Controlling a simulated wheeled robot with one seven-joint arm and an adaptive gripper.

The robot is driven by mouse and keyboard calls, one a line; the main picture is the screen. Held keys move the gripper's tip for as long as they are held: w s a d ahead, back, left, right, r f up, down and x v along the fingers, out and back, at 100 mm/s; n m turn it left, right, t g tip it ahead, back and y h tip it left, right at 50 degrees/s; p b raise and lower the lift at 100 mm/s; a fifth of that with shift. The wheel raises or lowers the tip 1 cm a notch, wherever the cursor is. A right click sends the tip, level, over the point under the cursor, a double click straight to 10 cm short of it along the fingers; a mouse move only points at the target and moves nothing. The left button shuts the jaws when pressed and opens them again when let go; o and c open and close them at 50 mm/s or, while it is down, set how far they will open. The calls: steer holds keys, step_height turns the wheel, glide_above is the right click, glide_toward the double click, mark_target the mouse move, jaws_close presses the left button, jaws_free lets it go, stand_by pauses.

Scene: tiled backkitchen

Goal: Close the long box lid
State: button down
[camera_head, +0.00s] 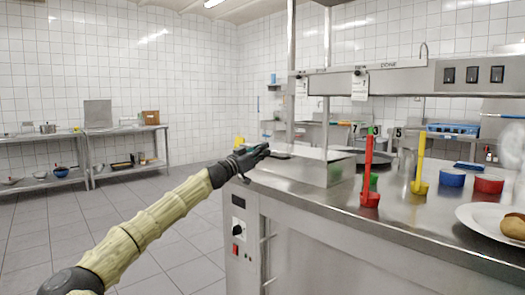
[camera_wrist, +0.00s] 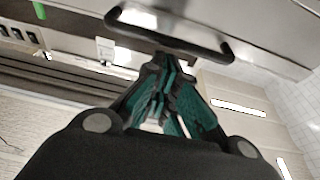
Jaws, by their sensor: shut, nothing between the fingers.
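A long low metal box (camera_head: 318,173) sits on the steel counter near its left end. Its lid cannot be clearly told apart from the box in the head view. My gripper (camera_head: 262,150) is at the box's left end, with the arm reaching in from the lower left. In the wrist view a black bar handle (camera_wrist: 170,36) is fixed to a smooth metal panel (camera_wrist: 255,28). My gripper (camera_wrist: 163,66) is shut and empty, with its fingertips close to the handle's underside. I cannot tell whether they touch it.
The steel counter (camera_head: 295,188) holds a red ladle (camera_head: 369,180), a yellow ladle (camera_head: 418,170), blue and red bowls and a plate (camera_head: 480,216) with food on the right. A metal post rises behind the box. Tiled floor (camera_head: 50,230) is open on the left.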

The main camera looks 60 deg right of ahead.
steer(key=shift+f+b, duration=0.9)
steer(key=shift+f, duration=0.8)
steer(key=w+a+f+p, duration=0.2)
steer(key=a+f, duration=0.2)
steer(key=a, duration=0.4)
steer(key=shift+w+f, duration=0.25)
steer(key=shift+f, duration=0.1)
steer(key=shift+w+d+p, duration=0.1)
steer(key=shift+p, duration=0.2)
